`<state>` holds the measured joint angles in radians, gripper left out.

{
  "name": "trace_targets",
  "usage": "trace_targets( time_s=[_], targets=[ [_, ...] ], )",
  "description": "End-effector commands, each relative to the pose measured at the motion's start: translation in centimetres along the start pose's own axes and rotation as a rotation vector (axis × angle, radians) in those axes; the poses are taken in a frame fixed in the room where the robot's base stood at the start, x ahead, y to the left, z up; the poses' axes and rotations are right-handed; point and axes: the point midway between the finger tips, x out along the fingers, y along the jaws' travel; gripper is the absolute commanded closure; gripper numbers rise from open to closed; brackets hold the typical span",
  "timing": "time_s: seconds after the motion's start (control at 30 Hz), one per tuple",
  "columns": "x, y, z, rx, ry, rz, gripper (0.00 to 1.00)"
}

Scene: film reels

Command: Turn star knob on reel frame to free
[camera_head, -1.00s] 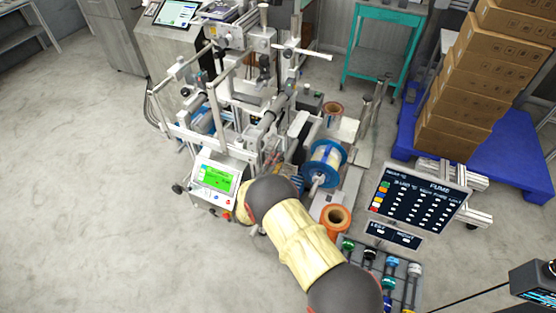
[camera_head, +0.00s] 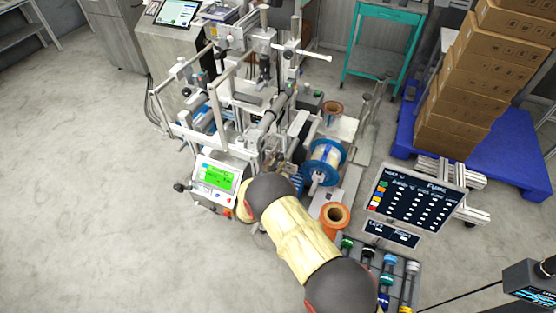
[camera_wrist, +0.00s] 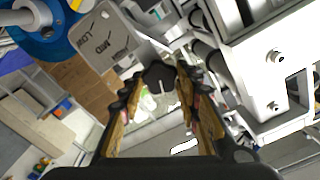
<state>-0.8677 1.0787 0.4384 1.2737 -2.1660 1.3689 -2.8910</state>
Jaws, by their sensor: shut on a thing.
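The star knob (camera_wrist: 158,77), dark grey to black with lobes, sits between the fingertips in the wrist view. My gripper (camera_wrist: 155,85) is shut on it, with one tan, dark-edged finger on each side. The fingers cover the knob's sides, and its pointing direction cannot be read. A grey plate marked LOW and MID (camera_wrist: 107,40) is just left of the knob. In the head view, the reel frame (camera_head: 262,105) stands beyond my arm, which hides the knob. A blue-flanged reel (camera_head: 326,163) is mounted right of the grasp and also shows in the wrist view (camera_wrist: 50,42).
A control panel with a green screen (camera_head: 217,175) stands left of my arm. An orange spool (camera_head: 335,216) and a dark display board (camera_head: 419,199) are to the right. A tool tray (camera_head: 352,243) is near the front. Open floor lies at left.

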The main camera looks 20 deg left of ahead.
Motion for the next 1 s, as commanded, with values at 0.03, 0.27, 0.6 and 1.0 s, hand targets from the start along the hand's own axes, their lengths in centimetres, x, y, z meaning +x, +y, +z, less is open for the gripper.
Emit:
trace_targets(
  time_s=[0.03, 0.27, 0.6, 1.0],
  targets=[
    [-0.07, -0.08, 0.14, -0.017, -0.004, -0.002, 0.93],
    [-0.08, -0.06, 0.17, -0.057, -0.004, -0.002, 0.93],
    [-0.09, -0.03, 0.2, -0.063, -0.004, -0.002, 0.93],
    [-0.04, 0.0, 0.09, -0.062, -0.002, -0.001, 0.49]
  ],
)
